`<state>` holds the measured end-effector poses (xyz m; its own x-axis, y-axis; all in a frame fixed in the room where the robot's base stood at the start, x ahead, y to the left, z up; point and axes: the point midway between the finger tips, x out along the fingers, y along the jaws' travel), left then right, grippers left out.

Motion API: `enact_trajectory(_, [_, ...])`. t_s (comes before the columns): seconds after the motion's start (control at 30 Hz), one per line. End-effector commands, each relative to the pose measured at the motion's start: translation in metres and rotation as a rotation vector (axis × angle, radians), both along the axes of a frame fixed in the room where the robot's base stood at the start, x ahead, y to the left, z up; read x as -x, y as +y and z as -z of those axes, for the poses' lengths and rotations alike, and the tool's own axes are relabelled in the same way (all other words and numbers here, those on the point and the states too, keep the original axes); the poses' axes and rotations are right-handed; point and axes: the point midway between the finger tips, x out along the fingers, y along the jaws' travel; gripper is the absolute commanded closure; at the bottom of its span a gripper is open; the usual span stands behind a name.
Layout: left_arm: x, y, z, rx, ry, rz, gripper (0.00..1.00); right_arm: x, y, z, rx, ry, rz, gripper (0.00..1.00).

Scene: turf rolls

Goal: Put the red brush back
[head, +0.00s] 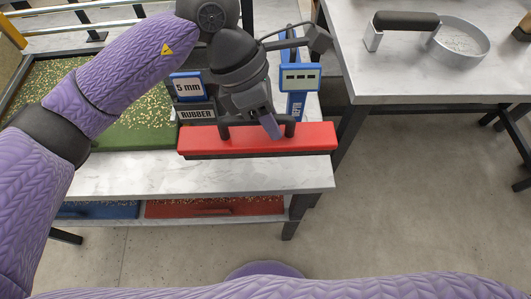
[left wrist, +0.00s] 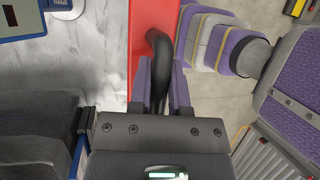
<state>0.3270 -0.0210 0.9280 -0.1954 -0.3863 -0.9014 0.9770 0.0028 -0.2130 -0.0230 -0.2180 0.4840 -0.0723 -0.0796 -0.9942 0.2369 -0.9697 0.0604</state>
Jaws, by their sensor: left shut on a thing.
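The red brush (head: 312,138) is a long red block with a dark underside and a black handle, lying level across the right part of the marble-topped table (head: 200,175). I cannot tell whether it rests on the top or hangs just above it. My left gripper (head: 270,130) is above the brush and shut on its black handle. In the left wrist view the fingers (left wrist: 163,80) close around the handle, over the red block (left wrist: 138,40). My right gripper is out of view.
A "5 mm" sign (head: 188,86), a "RUBBER" label (head: 196,113) and a blue device (head: 299,80) stand behind the brush. A green tray with grains (head: 125,135) lies left. Blue and red trays (head: 215,206) sit on the lower shelf.

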Motion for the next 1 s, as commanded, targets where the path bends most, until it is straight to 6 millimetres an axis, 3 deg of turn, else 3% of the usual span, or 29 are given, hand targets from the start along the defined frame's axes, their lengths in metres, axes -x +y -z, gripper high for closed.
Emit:
enact_trajectory(0.2, [0.001,0.0,0.056,-0.001,0.007,0.0,1.0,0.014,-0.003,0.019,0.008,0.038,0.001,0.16])
enact_trajectory(0.4, [0.001,0.0,0.092,-0.002,0.004,0.001,1.0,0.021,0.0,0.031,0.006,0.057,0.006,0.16])
enact_trajectory(0.73, [0.0,0.0,0.094,-0.001,0.0,0.003,1.0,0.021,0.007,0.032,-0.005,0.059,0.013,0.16])
enact_trajectory(0.77, [0.0,0.0,0.094,-0.001,0.0,0.003,0.73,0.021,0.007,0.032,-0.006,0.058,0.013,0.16])
enact_trajectory(0.8, [0.001,0.0,0.093,-0.001,0.0,0.003,0.65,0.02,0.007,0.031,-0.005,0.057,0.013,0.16])
enact_trajectory(0.9, [0.0,0.0,0.093,-0.001,0.0,0.003,0.44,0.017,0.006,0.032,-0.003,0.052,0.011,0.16])
enact_trajectory(1.0, [0.001,0.0,0.093,-0.001,0.0,0.003,0.42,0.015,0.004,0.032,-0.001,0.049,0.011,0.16])
